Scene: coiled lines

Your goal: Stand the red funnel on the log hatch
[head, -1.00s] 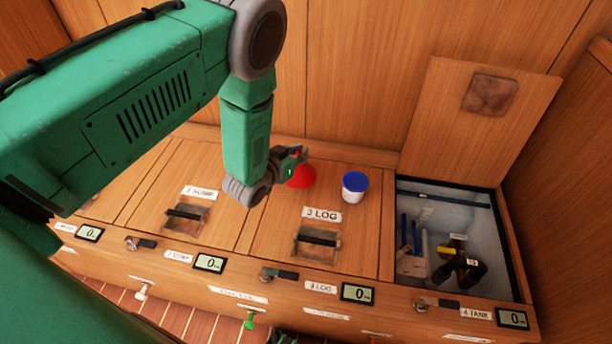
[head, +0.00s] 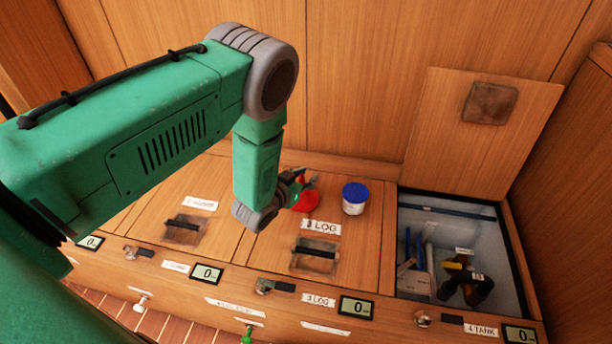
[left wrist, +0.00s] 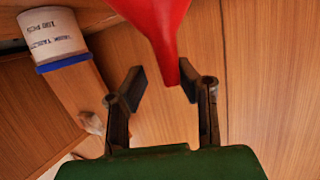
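The red funnel (head: 307,201) is over the back part of the 3 LOG hatch (head: 268,246), wide end down and spout up. I cannot tell for certain whether its whole rim touches the wood. My left gripper (head: 305,181) is at the spout. In the left wrist view the picture is upside down, and the funnel (left wrist: 163,25) has its spout tip between the two fingers (left wrist: 162,82). The fingers are apart, with a clear gap on one side of the spout. My right gripper is not in view.
A white tub with a blue lid (head: 354,198) stands right of the funnel. The hatch handle (head: 315,254) lies in front. The tank compartment (head: 460,215) is open at the right, with pipes inside; its lid (head: 480,140) leans on the back wall.

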